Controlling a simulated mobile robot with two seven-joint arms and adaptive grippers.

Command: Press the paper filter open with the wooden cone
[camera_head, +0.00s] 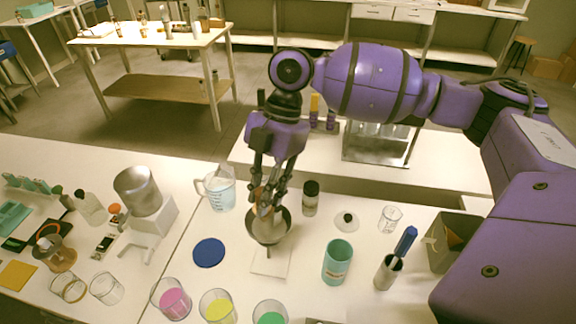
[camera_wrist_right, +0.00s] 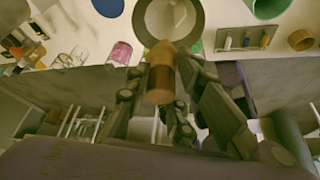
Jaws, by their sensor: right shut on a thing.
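My right gripper (camera_head: 267,200) points down and is shut on the wooden cone (camera_wrist_right: 160,80), which is brown and partly hidden by the fingers in the head view. The held cone is over a grey funnel-like holder (camera_head: 268,233) on a stand with a pale square base (camera_head: 271,262). In the right wrist view, the holder's round rim (camera_wrist_right: 143,22) shows beyond the cone, with a pale inside. I cannot clearly tell the paper filter from the holder's inside, nor whether the cone touches it. My left gripper is not in view.
A glass jug (camera_head: 219,190) stands left of the holder and a dark-capped bottle (camera_head: 310,200) right of it. A blue disc (camera_head: 208,252), a teal cup (camera_head: 337,263) and beakers of pink (camera_head: 174,302) and yellow (camera_head: 217,308) stand in front. The bench is crowded at left.

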